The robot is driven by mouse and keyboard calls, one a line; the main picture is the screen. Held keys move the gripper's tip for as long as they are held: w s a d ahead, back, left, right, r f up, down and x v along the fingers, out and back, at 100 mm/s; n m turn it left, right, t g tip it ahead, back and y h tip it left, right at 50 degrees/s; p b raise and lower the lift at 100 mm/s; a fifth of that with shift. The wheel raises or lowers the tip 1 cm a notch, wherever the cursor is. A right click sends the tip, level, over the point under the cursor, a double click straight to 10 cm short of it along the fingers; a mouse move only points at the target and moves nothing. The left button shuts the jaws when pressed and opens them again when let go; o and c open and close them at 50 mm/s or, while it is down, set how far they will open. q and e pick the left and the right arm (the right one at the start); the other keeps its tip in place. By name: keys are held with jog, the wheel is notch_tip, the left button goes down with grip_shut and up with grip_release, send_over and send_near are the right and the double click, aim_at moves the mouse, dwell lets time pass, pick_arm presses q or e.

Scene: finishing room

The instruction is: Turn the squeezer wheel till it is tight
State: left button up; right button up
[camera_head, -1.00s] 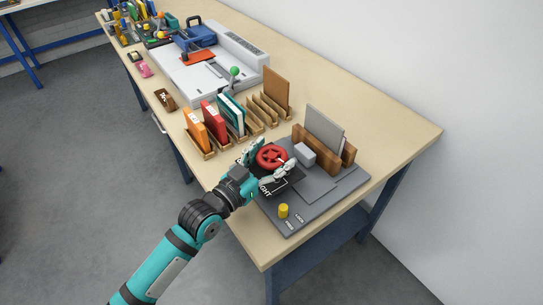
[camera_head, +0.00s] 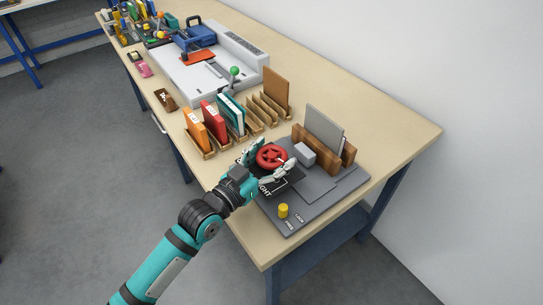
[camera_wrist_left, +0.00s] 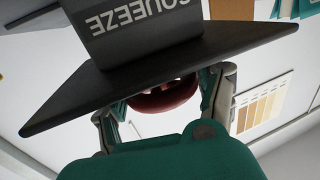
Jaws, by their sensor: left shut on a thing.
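The red squeezer wheel (camera_head: 272,157) sits on the squeezer on a dark grey base plate (camera_head: 318,204) near the table's right end. My left gripper (camera_head: 272,156) reaches in from the lower left with its fingers on both sides of the wheel, shut on it. In the left wrist view the wheel (camera_wrist_left: 163,98) shows between the fingers, partly hidden behind a black panel (camera_wrist_left: 150,60) lettered SQUEEZE. A grey block (camera_head: 305,154) stands right of the wheel, by wooden blocks (camera_head: 333,152) with a grey board (camera_head: 324,130) between them. My right gripper is not in view.
A yellow knob (camera_head: 283,211) stands at the plate's front, near the lettering. A wooden rack with orange, red (camera_head: 213,122) and teal books is just behind the gripper. A white machine (camera_head: 200,75) with a green-knobbed lever stands further back. The table's right corner is clear.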

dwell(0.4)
pick_arm(q)
jog(key=o, duration=1.1)
jog(key=shift+o, duration=0.2)
jog(key=v, duration=1.2)
